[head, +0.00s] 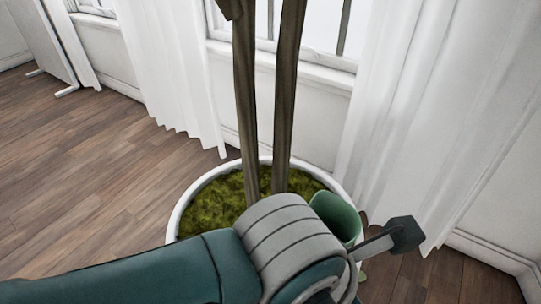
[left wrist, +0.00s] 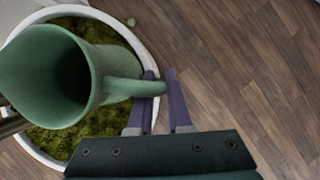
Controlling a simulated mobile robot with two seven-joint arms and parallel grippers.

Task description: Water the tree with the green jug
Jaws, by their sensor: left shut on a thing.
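The green jug (head: 337,215) is at the right rim of the white pot (head: 174,221), partly hidden behind my left arm. In the left wrist view the jug (left wrist: 52,65) shows its dark inside and stands out over the moss (left wrist: 62,143). My left gripper (left wrist: 163,85) is shut on the jug's handle (left wrist: 137,88). In the head view the gripper's fingers are hidden. The tree's two brown trunks (head: 246,110) rise from the green moss in the pot. I cannot tell how far the jug is tilted, and no water shows. My right gripper is out of view.
White curtains (head: 400,110) and a window wall stand behind and right of the pot. The wooden floor (head: 90,170) is clear to the left. A white panel (head: 38,38) stands far left.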

